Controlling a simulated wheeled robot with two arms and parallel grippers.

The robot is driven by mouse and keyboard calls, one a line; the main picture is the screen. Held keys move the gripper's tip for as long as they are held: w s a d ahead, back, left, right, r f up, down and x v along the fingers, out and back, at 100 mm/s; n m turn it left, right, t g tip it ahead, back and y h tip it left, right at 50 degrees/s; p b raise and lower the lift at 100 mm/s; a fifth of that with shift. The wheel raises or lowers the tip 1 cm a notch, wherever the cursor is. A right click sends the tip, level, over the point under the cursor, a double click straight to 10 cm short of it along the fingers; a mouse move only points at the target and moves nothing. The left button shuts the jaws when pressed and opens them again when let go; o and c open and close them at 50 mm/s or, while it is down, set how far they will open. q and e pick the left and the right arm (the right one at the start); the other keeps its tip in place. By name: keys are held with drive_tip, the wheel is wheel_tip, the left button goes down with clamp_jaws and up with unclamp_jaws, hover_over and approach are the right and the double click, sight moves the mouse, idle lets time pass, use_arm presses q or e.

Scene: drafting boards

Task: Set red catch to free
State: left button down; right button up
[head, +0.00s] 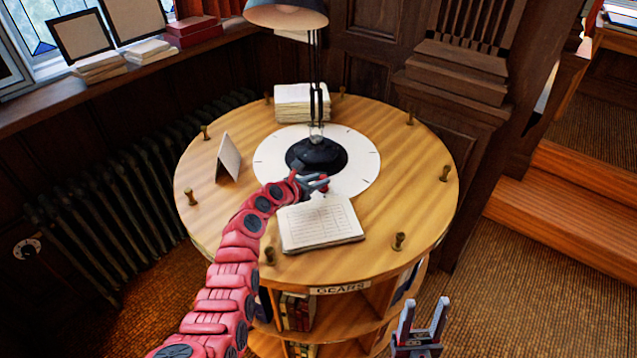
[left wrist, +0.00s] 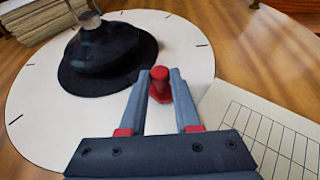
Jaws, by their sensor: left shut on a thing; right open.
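The red catch (left wrist: 160,84) is a small red knob with a rounded top, standing at the edge of the white dial (left wrist: 35,105) with black tick marks. My left gripper (left wrist: 161,92) has its two fingers closed on either side of the catch. In the head view the left gripper (head: 316,182) is at the front of the dial (head: 362,172), and only a bit of red shows by its fingers. No "free" label is readable. My right gripper (head: 424,322) is open and empty, low in front of the table.
A black lamp base (head: 316,154) stands on the dial. A ruled paper pad (head: 320,224) lies in front, close to my left gripper. Brass pegs (head: 399,241) ring the round table (head: 215,205). A folded card (head: 229,157) and a paper stack (head: 300,103) stand farther out.

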use_arm(q)
drive_tip(key=c, duration=0.9)
unclamp_jaws()
drive_tip(key=shift+w+a+r, duration=0.1)
drive_tip(key=shift+r, duration=0.1)
drive_tip(key=shift+o, duration=1.4)
drive_tip(key=shift+f, duration=0.15)
drive_tip(key=shift+s+a+r, duration=0.2)
drive_tip(key=b+v, duration=0.3)
drive_tip(key=v, duration=1.3)
drive_tip(key=shift+s+a, duration=0.25)
drive_tip(key=shift+s, duration=0.1)
drive_tip(key=shift+f, duration=0.1)
